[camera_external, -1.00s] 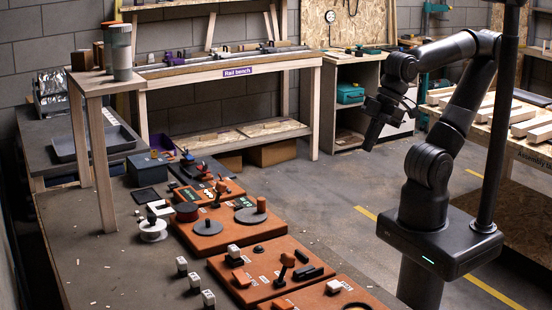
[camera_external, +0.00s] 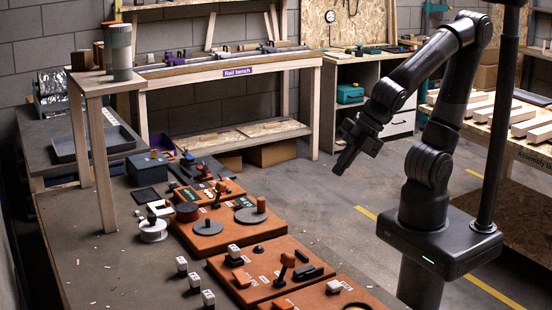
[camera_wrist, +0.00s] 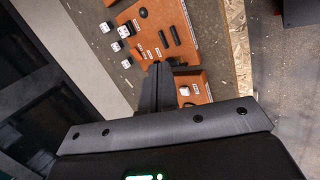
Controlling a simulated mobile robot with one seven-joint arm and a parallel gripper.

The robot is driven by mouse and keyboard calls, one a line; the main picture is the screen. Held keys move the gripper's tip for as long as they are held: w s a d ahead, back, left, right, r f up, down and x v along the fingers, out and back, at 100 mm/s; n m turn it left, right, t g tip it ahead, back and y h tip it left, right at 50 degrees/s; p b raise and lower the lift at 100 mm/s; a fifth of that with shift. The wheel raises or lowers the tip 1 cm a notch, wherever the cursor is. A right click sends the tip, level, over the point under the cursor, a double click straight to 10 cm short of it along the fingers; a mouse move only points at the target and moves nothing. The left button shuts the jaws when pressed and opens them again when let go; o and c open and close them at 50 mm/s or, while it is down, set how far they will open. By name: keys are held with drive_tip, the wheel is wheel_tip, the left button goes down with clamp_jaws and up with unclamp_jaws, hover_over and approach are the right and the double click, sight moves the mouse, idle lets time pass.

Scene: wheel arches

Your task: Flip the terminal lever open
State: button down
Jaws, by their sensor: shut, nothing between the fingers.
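Several orange panels carry levers and knobs on the bench; which part is the terminal lever I cannot tell. A farther panel has a short black stalk (camera_external: 216,200). My gripper (camera_external: 341,168) is in the air to the right of the bench, apart from the panels, pointing down and left. In the wrist view its shut fingers (camera_wrist: 158,76) are empty and cover part of the orange panels (camera_wrist: 185,22).
A white spool (camera_external: 152,229) and a tall wooden stand (camera_external: 100,150) are farther along the bench (camera_external: 110,265). The floor (camera_external: 320,215) between bench and my base is clear.

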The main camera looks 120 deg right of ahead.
sight(284, 269)
drive_tip(key=w+a+f+n+y, duration=0.1)
drive_tip(key=w+a+f+n, duration=0.2)
drive_tip(key=n, duration=0.7)
drive_tip(key=w+a+f+n+y, duration=0.1)
drive_tip(key=w+a+f+n, duration=0.2)
drive_tip(key=n, duration=0.7)
drive_tip(key=shift+w+a+f+t, duration=0.3)
drive_tip(key=shift+a+f, duration=0.7)
drive_tip(key=shift+f, duration=0.3)
drive_tip(key=shift+f, duration=0.1)
drive_tip(key=shift+x, duration=4.95)
drive_tip(key=shift+w+r, duration=0.25)
drive_tip(key=shift+w, duration=0.35)
drive_tip(key=shift+w+r, duration=0.3)
drive_tip(key=shift+w, duration=0.35)
drive_tip(key=shift+w+r, duration=0.25)
drive_tip(key=shift+w, duration=0.35)
